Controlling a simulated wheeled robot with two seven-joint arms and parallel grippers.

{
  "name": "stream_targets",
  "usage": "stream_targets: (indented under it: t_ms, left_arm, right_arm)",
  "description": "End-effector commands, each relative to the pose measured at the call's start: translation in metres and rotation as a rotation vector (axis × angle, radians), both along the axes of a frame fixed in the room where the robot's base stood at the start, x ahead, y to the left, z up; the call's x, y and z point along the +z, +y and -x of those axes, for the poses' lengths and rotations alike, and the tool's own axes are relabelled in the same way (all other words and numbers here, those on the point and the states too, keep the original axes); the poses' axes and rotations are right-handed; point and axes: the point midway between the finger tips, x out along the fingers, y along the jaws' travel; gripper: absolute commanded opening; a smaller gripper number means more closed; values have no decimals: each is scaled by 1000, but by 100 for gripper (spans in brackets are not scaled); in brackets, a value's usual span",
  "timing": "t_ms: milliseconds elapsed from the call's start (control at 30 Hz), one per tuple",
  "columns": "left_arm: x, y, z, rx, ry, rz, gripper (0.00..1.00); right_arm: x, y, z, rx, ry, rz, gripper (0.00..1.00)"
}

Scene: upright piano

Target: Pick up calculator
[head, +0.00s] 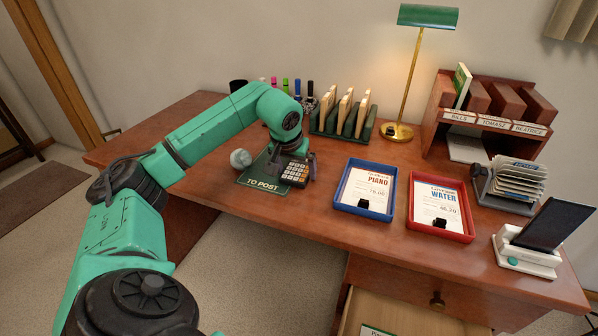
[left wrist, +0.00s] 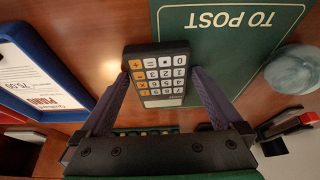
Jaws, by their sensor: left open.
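The calculator (head: 295,174), dark with light and orange keys, lies on the desk at the right edge of the green TO POST mat (head: 262,185). In the left wrist view the calculator (left wrist: 160,82) sits between the two fingers of my left gripper (left wrist: 160,72). The fingers are open, one on each side of it; I cannot tell whether either touches it. In the head view my left gripper (head: 294,160) reaches down over the calculator's far end and partly hides it. My right gripper is not in view.
A round grey-green object (head: 240,158) stands at the mat's left. The blue tray (head: 340,204) is right of the calculator, then the red tray (head: 412,226). A green rack of envelopes (head: 330,130) and several markers (head: 285,86) stand behind. An open drawer (head: 390,315) juts out below.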

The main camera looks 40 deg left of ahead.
Motion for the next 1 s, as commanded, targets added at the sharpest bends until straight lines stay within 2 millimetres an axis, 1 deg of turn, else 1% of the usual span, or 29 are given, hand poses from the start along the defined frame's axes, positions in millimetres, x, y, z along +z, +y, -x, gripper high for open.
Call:
stream_targets:
  t_ms: [67, 100, 167, 200, 267, 300, 533, 667, 767, 867, 900, 1000]
  left_arm:
    - [1, 0, 0, 0, -1, 0, 100]
    - [1, 0, 0, 0, -1, 0, 92]
    - [1, 0, 0, 0, -1, 0, 69]
    - [1, 0, 0, 0, -1, 0, 54]
    - [1, 0, 0, 0, -1, 0, 31]
    - [2, 0, 0, 0, -1, 0, 27]
    - [3, 0, 0, 0, -2, 0, 27]
    - [15, 0, 0, 1, -2, 0, 27]
    - [34, 0, -1, 0, -6, 1, 27]
    - [69, -1, -1, 0, -9, 2, 27]
    - [86, -1, -2, 0, -11, 3, 27]
    - [127, -1, -1, 0, -9, 3, 27]
  right_arm:
    - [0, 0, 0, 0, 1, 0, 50]
    - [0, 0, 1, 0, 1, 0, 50]
    - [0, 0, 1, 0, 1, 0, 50]
    - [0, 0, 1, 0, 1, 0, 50]
    - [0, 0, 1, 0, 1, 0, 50]
    - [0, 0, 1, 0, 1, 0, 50]
    - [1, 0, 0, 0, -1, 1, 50]
    - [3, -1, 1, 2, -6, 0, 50]
    - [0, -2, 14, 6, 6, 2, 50]
    - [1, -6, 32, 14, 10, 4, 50]
    - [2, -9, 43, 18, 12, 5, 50]
    - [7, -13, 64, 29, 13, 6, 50]
